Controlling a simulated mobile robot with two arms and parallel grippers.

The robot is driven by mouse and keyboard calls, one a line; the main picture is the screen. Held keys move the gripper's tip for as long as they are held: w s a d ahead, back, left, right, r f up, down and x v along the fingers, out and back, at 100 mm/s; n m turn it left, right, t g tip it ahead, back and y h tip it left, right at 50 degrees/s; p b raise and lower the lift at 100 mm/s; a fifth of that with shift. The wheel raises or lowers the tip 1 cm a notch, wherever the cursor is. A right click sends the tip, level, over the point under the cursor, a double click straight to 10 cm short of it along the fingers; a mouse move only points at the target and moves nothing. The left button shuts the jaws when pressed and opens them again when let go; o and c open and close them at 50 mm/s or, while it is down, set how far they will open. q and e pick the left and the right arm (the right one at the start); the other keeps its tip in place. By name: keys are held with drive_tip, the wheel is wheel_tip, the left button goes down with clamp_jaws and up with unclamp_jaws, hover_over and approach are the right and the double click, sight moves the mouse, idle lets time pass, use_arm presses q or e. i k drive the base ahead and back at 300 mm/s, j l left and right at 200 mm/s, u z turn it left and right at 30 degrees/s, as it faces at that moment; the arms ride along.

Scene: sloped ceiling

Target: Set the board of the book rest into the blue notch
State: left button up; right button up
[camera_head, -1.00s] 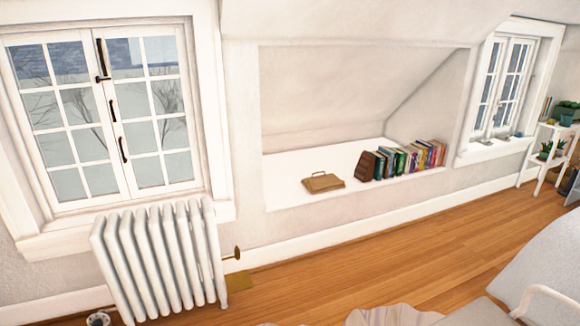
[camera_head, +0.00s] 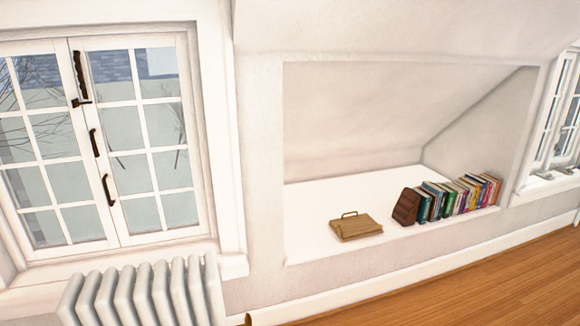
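Neither of my grippers is in view.
A dark wooden bookend (camera_head: 406,206) and a row of several books (camera_head: 458,196) stand right of the book rest. A white radiator (camera_head: 145,295) stands below the left window (camera_head: 100,140). Bare wooden floor (camera_head: 490,285) shows at lower right.

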sight(350, 226)
drive_tip(key=i+l+z, duration=0.15)
drive_tip(key=i+z, duration=0.2)
drive_tip(key=i, duration=0.25)
drive_tip(key=i+z, duration=0.3)
drive_tip(key=i, duration=0.3)
drive_tip(key=i+j+z, duration=0.15)
drive_tip(key=i+z, duration=0.2)
drive_tip(key=i, duration=0.25)
